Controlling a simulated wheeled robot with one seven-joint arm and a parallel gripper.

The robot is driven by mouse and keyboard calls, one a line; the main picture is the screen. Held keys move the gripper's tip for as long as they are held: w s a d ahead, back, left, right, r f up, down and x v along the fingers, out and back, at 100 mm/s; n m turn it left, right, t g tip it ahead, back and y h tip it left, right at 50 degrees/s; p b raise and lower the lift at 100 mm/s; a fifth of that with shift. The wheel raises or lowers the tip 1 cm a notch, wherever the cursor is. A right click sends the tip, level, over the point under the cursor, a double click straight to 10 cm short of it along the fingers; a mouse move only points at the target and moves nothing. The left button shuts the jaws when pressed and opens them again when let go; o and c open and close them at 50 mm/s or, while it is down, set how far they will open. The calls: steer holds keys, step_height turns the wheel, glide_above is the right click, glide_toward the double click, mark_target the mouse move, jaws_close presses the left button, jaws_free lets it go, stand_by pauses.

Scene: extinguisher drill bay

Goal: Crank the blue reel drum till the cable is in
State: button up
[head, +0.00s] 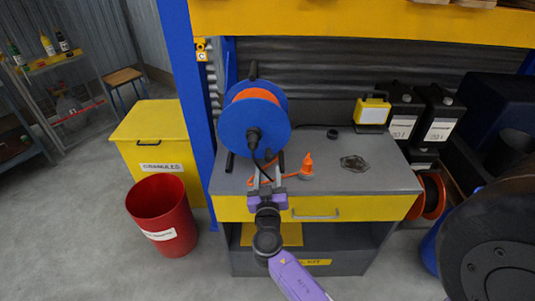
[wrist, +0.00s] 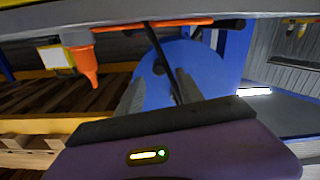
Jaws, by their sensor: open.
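The blue reel drum (head: 254,122) stands upright on a black frame at the left of the grey workbench, with orange cable (head: 255,94) wound on it. Its dark crank knob (head: 253,137) sticks out of the front face. A length of orange cable lies on the bench top, beside an orange-and-grey cable end (head: 307,167) right of the reel. My gripper (head: 267,171) is open and empty in front of the reel, below the knob and left of the cable end. The wrist view also shows the drum (wrist: 205,75) and the cable end (wrist: 84,62), tilted.
The grey workbench (head: 375,181) has a yellow drawer and bears a dark flat part (head: 354,162) and a yellow lamp (head: 373,110). A blue post (head: 190,70) rises left of the reel. A red bin (head: 162,214) and yellow granules box (head: 158,140) stand on the floor at left.

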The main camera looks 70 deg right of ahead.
mark_target(268, 160)
steer(key=p+x, duration=0.1)
steer(key=x, duration=0.6)
steer(key=shift+w+d+p, duration=0.1)
steer(key=shift+d+p, duration=0.15)
steer(key=shift+p, duration=0.15)
jaws_close()
stand_by(1.0)
